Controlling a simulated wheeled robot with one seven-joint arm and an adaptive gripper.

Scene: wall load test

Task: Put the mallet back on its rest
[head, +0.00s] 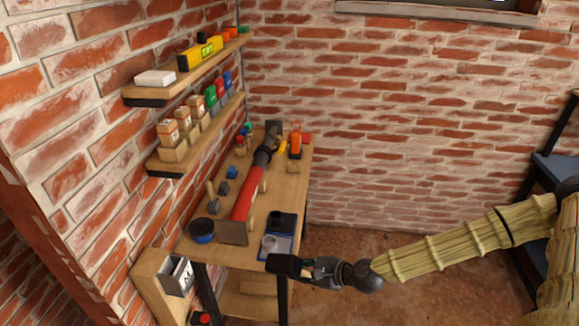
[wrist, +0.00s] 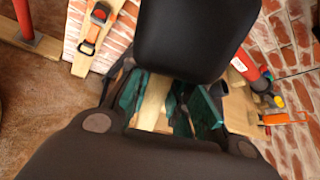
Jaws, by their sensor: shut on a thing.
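My gripper (head: 308,268) is at the front right of the workbench, shut on the mallet. The mallet's black block head (head: 283,264) shows just left of the gripper, near the bench's front right corner. In the wrist view the head (wrist: 195,38) fills the top middle. A pale wooden piece, seemingly the handle (wrist: 154,100), shows between the green finger pads; much of it is hidden. A grey metal holder marked "M" (head: 179,276) sits on a wooden stand at lower left and may be the rest; I cannot tell for certain. The mallet is apart from it.
A workbench (head: 291,190) stands along the left wall, with a long red tool (head: 249,192), a dark cup (head: 202,231), a blue tray (head: 288,224) and an orange tool (head: 295,143). Two loaded shelves (head: 205,129) hang above. The floor right of the bench is clear.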

